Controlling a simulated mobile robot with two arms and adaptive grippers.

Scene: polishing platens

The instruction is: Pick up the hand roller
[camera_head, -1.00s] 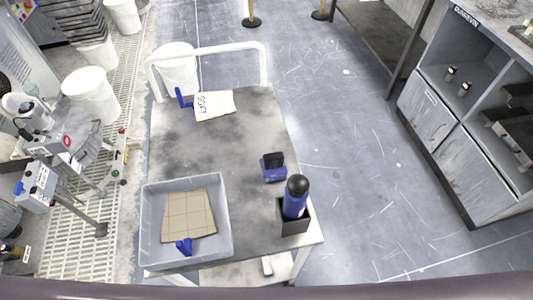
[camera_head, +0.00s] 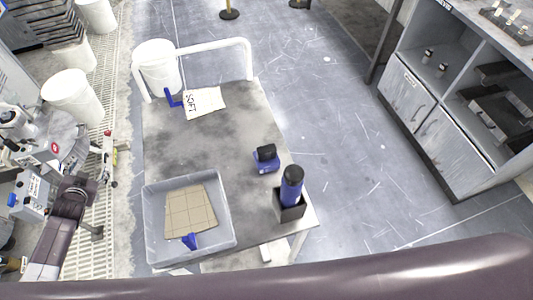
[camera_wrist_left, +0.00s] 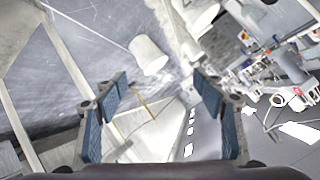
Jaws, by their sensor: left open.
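No tool here is plainly a hand roller. One candidate is a blue and black tool (camera_head: 266,159) lying on the grey cart top (camera_head: 205,140), near its right edge. Another is a thick blue cylinder with a black rounded top (camera_head: 291,186), upright in a black square holder (camera_head: 289,210) at the cart's front right corner. My left arm comes in at the lower left of the head view, left of the cart and well apart from both. In the left wrist view my left gripper (camera_wrist_left: 162,90) is open and empty. My right gripper is not in view.
A grey tray (camera_head: 152,222) on the cart holds a tan gridded pad (camera_head: 189,210) and a blue piece (camera_head: 190,241). A pad marked SOFT (camera_head: 206,102) lies at the back, below a white rail (camera_head: 205,47).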

